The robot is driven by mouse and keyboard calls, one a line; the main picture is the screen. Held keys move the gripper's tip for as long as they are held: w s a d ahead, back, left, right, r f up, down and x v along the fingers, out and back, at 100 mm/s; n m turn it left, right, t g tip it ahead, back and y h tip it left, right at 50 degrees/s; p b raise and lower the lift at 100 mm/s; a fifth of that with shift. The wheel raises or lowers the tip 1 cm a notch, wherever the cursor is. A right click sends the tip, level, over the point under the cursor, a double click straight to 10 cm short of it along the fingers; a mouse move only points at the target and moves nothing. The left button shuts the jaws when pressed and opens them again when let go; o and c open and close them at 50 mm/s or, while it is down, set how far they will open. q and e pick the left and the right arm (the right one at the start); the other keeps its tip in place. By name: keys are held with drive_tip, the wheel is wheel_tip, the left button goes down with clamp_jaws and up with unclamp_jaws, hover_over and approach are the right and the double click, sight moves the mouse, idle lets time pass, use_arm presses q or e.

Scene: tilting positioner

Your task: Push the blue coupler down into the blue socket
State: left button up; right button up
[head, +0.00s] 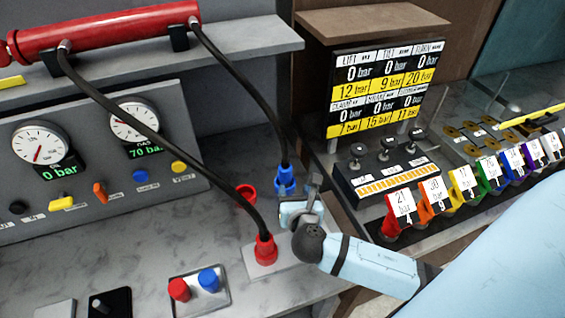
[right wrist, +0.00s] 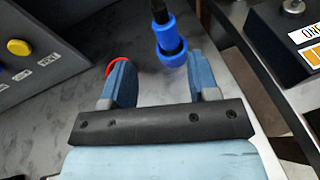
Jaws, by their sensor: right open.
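The blue coupler (head: 284,171) hangs at the end of a black hose, upright, just behind my right gripper in the head view. Its lower end meets the blue socket (head: 285,188); I cannot tell how deep it sits. In the right wrist view the coupler (right wrist: 163,30) and socket (right wrist: 173,54) show just beyond the fingertips, between the fingers and nearer the right-hand finger. My right gripper (head: 301,203) is open and empty; its two spread fingers also show in the right wrist view (right wrist: 158,63). My left gripper is not in view.
A red coupler (head: 265,250) on a second black hose stands on a pale plate in front. A red ring (head: 245,194) is left of the blue socket. A gauge panel (head: 95,160) stands left; a lever box (head: 386,178) and colored tagged blocks (head: 465,187) stand right.

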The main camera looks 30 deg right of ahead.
sight(286, 163)
drive_tip(key=shift+n+t, duration=0.3)
drive_tip(key=shift+n, duration=0.3)
drive_tip(key=x, duration=0.5)
drive_tip(key=r+p+x, duration=0.1)
drive_tip(key=x, duration=0.2)
drive_tip(key=shift+w+d+f, duration=0.1)
drive_tip(key=shift+w+d, duration=0.05)
drive_tip(key=shift+w, duration=0.15)
drive_tip(key=x, duration=0.2)
drive_tip(key=f+p+x, duration=0.1)
drive_tip(key=x, duration=0.2)
drive_tip(key=shift+w+d+f, duration=0.1)
drive_tip(key=shift+w+d, duration=0.05)
clamp_jaws()
